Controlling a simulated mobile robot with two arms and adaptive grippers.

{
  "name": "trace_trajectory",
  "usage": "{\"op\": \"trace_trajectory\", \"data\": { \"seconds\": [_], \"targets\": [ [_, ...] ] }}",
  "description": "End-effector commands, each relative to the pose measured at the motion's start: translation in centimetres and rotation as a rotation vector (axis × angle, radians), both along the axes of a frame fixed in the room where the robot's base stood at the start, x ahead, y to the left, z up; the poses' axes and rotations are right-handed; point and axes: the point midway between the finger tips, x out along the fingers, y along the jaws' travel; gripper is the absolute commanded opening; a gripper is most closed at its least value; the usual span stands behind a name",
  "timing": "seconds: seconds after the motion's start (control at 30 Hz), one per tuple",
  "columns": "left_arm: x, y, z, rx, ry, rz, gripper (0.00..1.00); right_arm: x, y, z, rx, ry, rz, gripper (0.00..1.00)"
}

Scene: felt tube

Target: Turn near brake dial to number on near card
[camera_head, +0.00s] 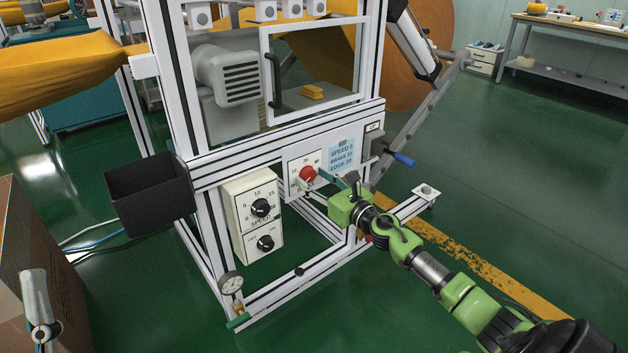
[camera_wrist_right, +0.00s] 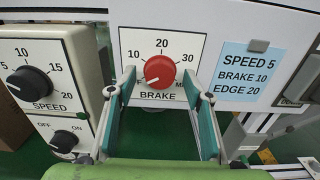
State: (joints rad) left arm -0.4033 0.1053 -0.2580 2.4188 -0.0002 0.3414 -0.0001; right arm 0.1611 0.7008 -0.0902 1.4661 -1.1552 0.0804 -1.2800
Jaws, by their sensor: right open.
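The brake dial is a red knob (camera_head: 307,174) on a white plate marked BRAKE, on the machine's front rail. In the right wrist view the knob (camera_wrist_right: 159,72) sits below the printed 10, 20 and 30; a pale mark shows at its lower left, too small to read surely. The near card (camera_head: 341,156) is light blue, right of the dial; in the wrist view the card (camera_wrist_right: 247,75) reads SPEED 5, BRAKE 10, EDGE 20. My right gripper (camera_wrist_right: 159,84) is open, its fingers either side of the knob and apart from it.
A cream box with black speed and on/off knobs (camera_head: 261,208) hangs left of and below the dial. A blue-handled lever (camera_head: 403,159) sticks out at right. A black bin (camera_head: 149,195) hangs at left. A pressure gauge (camera_head: 231,284) stands low in front. Floor at right is clear.

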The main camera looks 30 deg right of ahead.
Motion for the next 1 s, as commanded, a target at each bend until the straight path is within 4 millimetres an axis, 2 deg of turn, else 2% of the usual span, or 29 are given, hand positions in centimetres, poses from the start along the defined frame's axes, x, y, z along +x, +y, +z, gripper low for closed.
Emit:
{"op": "trace_trajectory", "data": {
  "seconds": [0.37,0.4,0.53,1.0],
  "targets": [
    [-0.28,-0.08,0.46,-0.007,-0.021,-0.005,0.40,0.48,0.04,0.01,0.000,0.000,0.000,0.46],
    [-0.26,-0.09,0.45,-0.007,-0.021,-0.005,0.40,0.48,0.04,0.01,0.000,0.000,0.000,0.41],
    [-0.21,-0.09,0.36,-0.006,-0.017,-0.005,0.40,0.47,0.04,0.01,0.000,0.000,0.000,0.08],
    [0.58,-0.06,-0.43,0.008,0.034,0.003,0.40,0.46,0.03,0.09,0.074,0.006,-0.001,0.08]
  ]
}}
